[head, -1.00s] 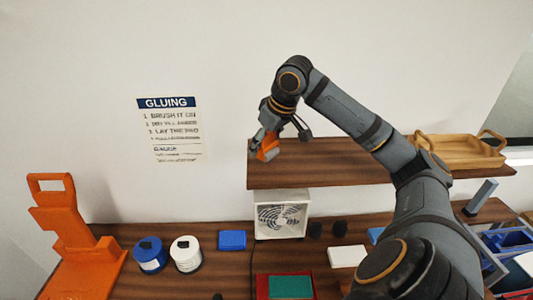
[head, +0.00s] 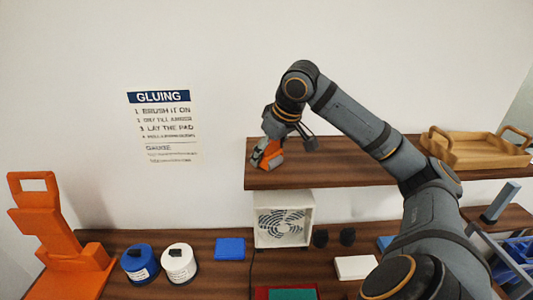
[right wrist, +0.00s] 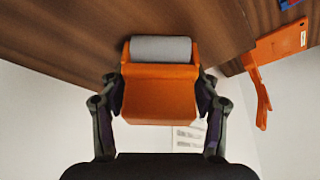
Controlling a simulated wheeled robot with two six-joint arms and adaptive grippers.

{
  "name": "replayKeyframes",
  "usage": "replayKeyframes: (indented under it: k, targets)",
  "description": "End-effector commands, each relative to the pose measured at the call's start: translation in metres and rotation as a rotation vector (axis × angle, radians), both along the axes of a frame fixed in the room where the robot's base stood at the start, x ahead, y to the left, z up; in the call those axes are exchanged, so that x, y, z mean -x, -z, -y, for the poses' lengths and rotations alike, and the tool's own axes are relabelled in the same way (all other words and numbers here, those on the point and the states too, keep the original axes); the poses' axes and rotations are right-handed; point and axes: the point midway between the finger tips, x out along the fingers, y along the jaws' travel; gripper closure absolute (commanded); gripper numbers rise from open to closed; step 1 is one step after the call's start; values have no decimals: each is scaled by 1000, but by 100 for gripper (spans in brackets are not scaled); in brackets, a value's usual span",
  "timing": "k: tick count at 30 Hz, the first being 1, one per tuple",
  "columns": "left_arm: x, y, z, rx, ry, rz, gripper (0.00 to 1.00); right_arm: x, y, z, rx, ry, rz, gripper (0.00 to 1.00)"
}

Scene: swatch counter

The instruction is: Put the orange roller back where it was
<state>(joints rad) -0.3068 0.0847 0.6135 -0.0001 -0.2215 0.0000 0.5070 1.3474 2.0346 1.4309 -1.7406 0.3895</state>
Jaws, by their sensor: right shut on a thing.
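The orange roller (head: 272,157) is in my right gripper (head: 260,161), at the left end of the upper wooden shelf. In the right wrist view the orange roller (right wrist: 160,98) has a grey cylinder at its far end. The fingers of my right gripper (right wrist: 160,112) are shut on its orange body, one on each side. The grey cylinder appears over the brown wood; I cannot tell whether the roller touches the shelf (head: 350,174). My left gripper is not in view.
An orange stand (head: 55,235) is at the far left of the counter. A blue pot (head: 140,265), a white pot (head: 181,265), a blue block (head: 230,249) and a white fan (head: 283,218) stand below. A wooden tray (head: 470,152) is on the shelf's right; the shelf's middle is clear.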

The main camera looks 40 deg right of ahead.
Motion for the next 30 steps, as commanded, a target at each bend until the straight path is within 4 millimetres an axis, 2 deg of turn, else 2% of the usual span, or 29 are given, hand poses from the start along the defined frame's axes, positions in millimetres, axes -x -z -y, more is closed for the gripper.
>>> replayKeyframes:
  k: [1, 2, 6, 17, 20, 23, 30]
  targets:
    - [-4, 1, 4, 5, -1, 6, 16, 2, 5, -2, -5, -5, -13, 98]
    - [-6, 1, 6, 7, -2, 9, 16, 2, 6, -2, -4, -5, -14, 37]
    - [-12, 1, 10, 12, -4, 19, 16, 1, 5, -2, -5, -5, -14, 18]
    - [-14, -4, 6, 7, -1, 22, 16, 1, 0, -2, -5, -5, -8, 16]
    - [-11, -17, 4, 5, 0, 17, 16, 1, -15, -2, -5, -5, -7, 16]
    - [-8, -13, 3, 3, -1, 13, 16, 9, -30, -1, -4, -4, -2, 16]
    - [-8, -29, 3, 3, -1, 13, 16, 34, -90, 0, -5, -3, -2, 16]
